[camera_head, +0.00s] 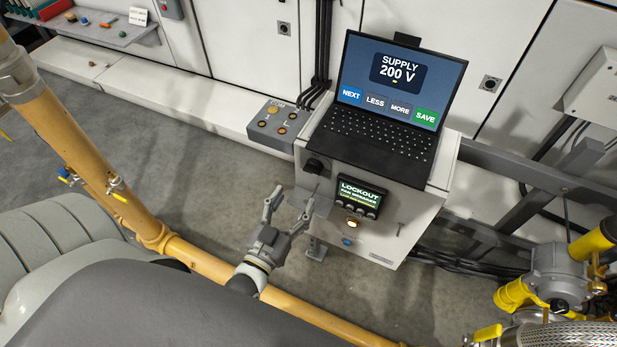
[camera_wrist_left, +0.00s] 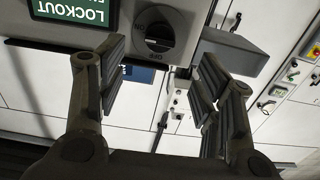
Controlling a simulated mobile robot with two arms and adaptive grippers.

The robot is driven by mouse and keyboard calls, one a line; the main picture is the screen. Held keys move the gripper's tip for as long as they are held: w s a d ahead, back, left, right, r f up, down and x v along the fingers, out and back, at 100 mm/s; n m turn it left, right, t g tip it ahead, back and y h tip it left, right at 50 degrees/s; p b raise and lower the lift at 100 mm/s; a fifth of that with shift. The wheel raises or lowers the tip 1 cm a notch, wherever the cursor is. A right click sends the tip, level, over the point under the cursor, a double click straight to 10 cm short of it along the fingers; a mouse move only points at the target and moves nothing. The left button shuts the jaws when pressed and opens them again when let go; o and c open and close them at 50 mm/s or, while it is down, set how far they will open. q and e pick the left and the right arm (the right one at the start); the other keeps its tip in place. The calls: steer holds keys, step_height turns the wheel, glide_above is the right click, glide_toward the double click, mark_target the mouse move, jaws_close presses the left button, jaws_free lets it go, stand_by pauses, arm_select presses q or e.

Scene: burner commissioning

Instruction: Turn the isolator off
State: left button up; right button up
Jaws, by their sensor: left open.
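The isolator is a black rotary knob (camera_head: 314,167) on the upper left of the grey control cabinet's front. It also shows in the left wrist view, a round dark knob (camera_wrist_left: 159,36) on a light plate, with small lettering beside it. I cannot tell its exact setting. My left gripper (camera_head: 287,200) is open and empty, in front of the cabinet and below the knob in the head view. In the left wrist view its two fingers (camera_wrist_left: 160,75) stand apart on either side of the line to the knob, not touching it. My right gripper is not in view.
The cabinet (camera_head: 405,215) carries a lit LOCKOUT display (camera_head: 361,195) close to the knob and a laptop (camera_head: 391,110) showing SUPPLY 200 V on top. A grey button box (camera_head: 279,125) stands to the left. Yellow pipes (camera_head: 95,165) cross the left side. Valves crowd the lower right.

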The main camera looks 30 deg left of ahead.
mark_target(313, 169)
arm_select(q)
steer(key=w+b, duration=0.2)
steer(key=w, duration=0.7)
steer(key=shift+a, duration=0.3)
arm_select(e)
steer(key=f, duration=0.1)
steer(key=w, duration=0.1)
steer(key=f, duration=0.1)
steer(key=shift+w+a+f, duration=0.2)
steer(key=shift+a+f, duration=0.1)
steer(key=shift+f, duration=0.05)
arm_select(q)
steer(key=shift+f, duration=0.1)
steer(key=shift+c, duration=0.8)
steer(key=c, duration=0.9)
steer(key=shift+o, duration=0.2)
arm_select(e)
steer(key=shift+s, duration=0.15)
